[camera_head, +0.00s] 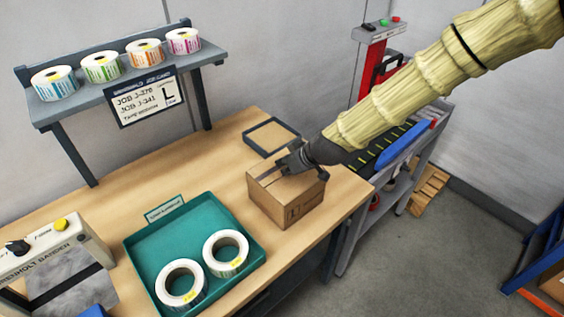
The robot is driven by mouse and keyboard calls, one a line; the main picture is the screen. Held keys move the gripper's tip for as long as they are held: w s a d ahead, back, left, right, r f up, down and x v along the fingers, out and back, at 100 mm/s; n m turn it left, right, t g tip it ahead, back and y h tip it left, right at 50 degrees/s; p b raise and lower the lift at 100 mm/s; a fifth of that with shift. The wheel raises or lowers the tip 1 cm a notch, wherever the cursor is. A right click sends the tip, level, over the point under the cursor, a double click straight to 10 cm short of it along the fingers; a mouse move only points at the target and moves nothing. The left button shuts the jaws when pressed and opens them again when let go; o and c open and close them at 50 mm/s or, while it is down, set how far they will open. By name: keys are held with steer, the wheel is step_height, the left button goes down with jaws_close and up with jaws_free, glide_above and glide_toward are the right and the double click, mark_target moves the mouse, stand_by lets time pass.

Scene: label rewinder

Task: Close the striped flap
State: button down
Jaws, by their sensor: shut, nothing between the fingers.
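A brown cardboard box (286,205) stands on the wooden bench near its right end, with a dark mark on its front. My gripper (284,163) is over the back part of the box top, shut and empty. It hides part of the top, so I cannot tell whether it touches the box or how the box flaps lie. I cannot make out a striped flap on the box. A black surface with yellow stripes (394,145) shows on the grey stand to the right, partly behind my arm; I cannot tell whether it is a flap.
A teal tray (150,246) with two label rolls is left of the box. A dark-rimmed frame (270,137) lies behind the box. A bander (45,250) stands at the left. A shelf (108,80) with several rolls is at the back. Bare bench lies between shelf and tray.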

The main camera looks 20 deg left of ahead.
steer(key=shift+s+d+f, duration=0.15)
steer(key=shift+s+f, duration=0.05)
